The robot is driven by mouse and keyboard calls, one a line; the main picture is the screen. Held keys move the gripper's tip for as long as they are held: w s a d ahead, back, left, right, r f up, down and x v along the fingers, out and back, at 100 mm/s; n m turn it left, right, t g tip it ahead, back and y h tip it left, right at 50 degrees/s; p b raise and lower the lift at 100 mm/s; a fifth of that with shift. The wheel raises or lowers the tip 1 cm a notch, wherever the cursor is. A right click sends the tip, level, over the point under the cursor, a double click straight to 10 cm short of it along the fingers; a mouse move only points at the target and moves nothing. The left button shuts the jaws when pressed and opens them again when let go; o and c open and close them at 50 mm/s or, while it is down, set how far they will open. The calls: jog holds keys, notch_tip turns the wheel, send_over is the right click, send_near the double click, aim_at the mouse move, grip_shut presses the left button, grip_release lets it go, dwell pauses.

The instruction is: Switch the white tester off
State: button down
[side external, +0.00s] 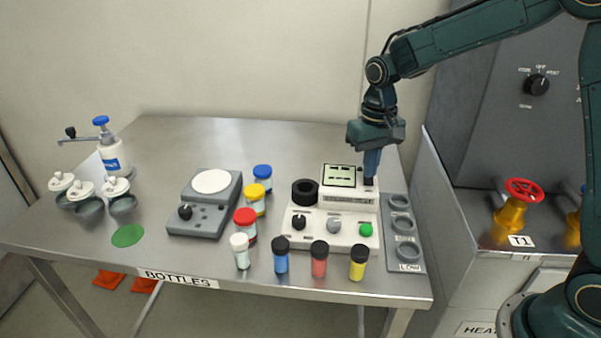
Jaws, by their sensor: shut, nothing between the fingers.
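The white tester (312,228) stands on the right part of the steel table. It has a raised rear block with a greenish display (342,176), a black round socket (305,192) at its left, and a front panel with a black knob (299,222), a grey knob (334,226) and a green button (366,230). My gripper (370,181) is shut and empty, pointing down. Its tips are at the right end of the rear block's top, by a small dark part there. I cannot tell if they touch it, and the fingers partly hide that spot.
Several capped bottles, such as the black-capped yellow one (358,263), stand in front and to the left of the tester. A grey rack (417,268) with round holders lies right of it. A grey plate device (184,226) stands left. The table's back middle is clear.

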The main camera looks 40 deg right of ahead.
aim_at(369, 180)
jog(key=shift+r, duration=3)
jog(key=shift+r, duration=0.1)
jog(key=s+r+n+t, duration=0.1)
jog(key=s+r+t, duration=0.1)
jog(key=s, duration=1)
jog(key=s+r+n+t, duration=0.2)
jog(key=s+r+t, duration=0.1)
jog(key=s, duration=0.9)
jog(key=shift+s+r+t, duration=0.25)
jog(key=shift+r+t, duration=0.05)
jog(key=shift+r, duration=0.05)
jog(key=shift+a, duration=0.1)
